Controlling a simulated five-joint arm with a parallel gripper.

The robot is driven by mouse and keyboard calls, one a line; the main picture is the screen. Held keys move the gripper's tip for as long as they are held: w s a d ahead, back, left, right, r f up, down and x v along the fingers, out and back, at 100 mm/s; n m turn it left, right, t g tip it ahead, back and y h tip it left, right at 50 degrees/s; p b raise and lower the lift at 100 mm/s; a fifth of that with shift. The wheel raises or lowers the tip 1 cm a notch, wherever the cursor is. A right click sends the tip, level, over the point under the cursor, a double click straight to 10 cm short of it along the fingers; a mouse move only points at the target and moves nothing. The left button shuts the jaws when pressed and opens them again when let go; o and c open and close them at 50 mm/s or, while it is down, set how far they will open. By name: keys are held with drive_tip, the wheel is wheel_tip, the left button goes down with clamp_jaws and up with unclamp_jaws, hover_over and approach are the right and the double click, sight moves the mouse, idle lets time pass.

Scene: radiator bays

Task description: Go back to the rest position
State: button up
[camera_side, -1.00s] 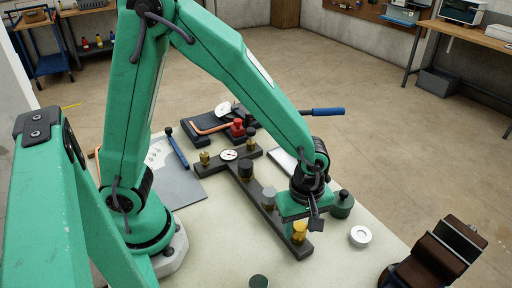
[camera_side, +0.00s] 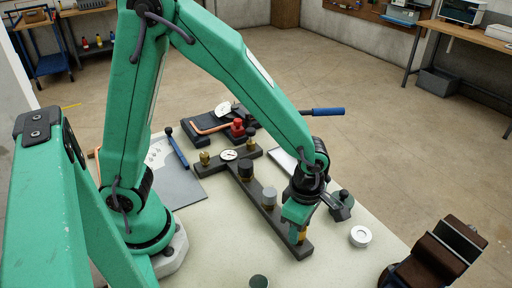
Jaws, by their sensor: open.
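My gripper (camera_side: 312,215) hangs at the end of my bent green arm, over the near right end of the dark manifold bar (camera_side: 282,226). Its jaws stand apart, one low in front and one toward the right. A brass-coloured fitting (camera_side: 302,235) at that end of the bar is mostly hidden behind the front jaw. I cannot tell whether the jaw touches it. I see nothing held in the jaws.
Along the bar stand a silver knob (camera_side: 269,196), a black knob (camera_side: 246,171) and a round gauge (camera_side: 228,155). A white ring (camera_side: 360,236) and a brown stand (camera_side: 436,254) are further right.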

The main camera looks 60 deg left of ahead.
clamp_jaws()
drive_tip(key=shift+m, duration=0.3)
